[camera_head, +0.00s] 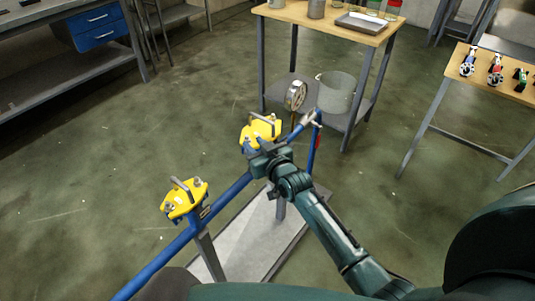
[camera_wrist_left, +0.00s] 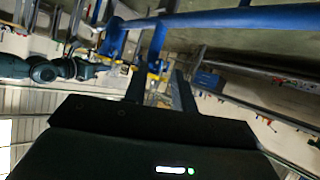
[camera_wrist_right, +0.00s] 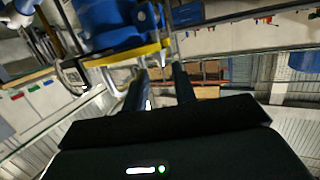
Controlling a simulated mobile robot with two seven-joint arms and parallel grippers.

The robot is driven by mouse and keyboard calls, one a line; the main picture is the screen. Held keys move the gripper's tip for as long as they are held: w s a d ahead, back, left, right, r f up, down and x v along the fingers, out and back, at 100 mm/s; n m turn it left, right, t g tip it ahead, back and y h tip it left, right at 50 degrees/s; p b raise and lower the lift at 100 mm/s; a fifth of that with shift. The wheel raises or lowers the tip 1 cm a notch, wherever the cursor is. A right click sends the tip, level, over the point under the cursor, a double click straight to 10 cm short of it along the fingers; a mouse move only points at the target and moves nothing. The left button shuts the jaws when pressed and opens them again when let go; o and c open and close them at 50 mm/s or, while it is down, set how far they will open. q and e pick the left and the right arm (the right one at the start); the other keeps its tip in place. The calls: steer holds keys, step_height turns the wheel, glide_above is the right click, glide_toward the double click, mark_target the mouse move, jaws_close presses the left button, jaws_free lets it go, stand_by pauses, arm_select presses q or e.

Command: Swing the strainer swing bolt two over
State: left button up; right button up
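Two yellow strainer covers sit on a blue pipe in the head view: a far one (camera_head: 262,128) and a near one (camera_head: 184,196), each with a grey bar handle. My right gripper (camera_head: 254,156) is at the near side of the far strainer. In the right wrist view its fingers (camera_wrist_right: 161,85) are apart, just below the yellow rim (camera_wrist_right: 130,56) and blue body (camera_wrist_right: 112,22). A silver bolt-like part (camera_wrist_right: 168,45) hangs at the rim near the fingers; I cannot tell which swing bolt it is. My left gripper (camera_wrist_left: 160,85) has its fingers apart and empty, below the blue pipe (camera_wrist_left: 220,20).
A second table (camera_head: 490,78) with small valves is at right. A grey base plate (camera_head: 240,248) lies under the pipe.

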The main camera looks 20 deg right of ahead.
arm_select(q)
steer(key=shift+s+p, duration=0.15)
steer(key=shift+p, duration=0.15)
arm_select(e)
steer(key=v, duration=0.7)
steer(key=shift+s, duration=0.2)
arm_select(q)
steer(key=shift+r, duration=0.15)
arm_select(e)
steer(key=shift+d+r, duration=0.1)
